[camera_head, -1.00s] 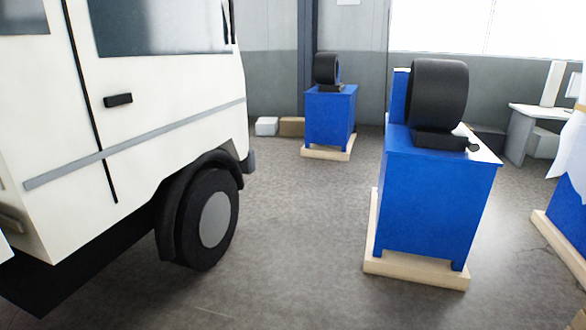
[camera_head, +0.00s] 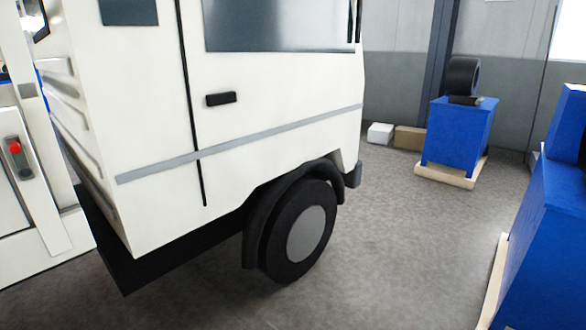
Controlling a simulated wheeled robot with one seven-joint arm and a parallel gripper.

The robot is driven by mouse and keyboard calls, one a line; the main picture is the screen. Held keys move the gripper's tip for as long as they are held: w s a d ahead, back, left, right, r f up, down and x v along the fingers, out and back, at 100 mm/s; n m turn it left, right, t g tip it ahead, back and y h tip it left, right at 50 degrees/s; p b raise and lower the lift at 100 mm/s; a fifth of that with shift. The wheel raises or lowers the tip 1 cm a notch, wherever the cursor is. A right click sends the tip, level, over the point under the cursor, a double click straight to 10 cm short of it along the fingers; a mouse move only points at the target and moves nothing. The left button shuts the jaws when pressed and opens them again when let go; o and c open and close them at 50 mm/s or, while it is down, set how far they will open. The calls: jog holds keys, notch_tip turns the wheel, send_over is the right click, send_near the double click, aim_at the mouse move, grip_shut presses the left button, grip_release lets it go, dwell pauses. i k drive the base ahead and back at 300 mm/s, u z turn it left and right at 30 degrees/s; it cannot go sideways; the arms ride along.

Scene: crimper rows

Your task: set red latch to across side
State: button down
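A small red part (camera_head: 14,146) sits on a grey plate (camera_head: 21,160) on a white panel at the far left of the head view. It may be the red latch, but it is too small to tell which side it is set to. My gripper is not in view.
A white van (camera_head: 240,90) with a dark front wheel (camera_head: 297,232) fills the middle. A blue cabinet on a pale pallet (camera_head: 495,280) stands close at right. Another blue cabinet (camera_head: 458,135) with a black machine (camera_head: 463,76) stands farther back. Grey floor (camera_head: 400,235) lies clear between.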

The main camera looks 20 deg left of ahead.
aim_at(13, 144)
jog(key=u, duration=0.55)
jog(key=i, duration=1)
jog(key=u, duration=0.95)
jog(key=i, duration=0.65)
jog(key=u, duration=0.2)
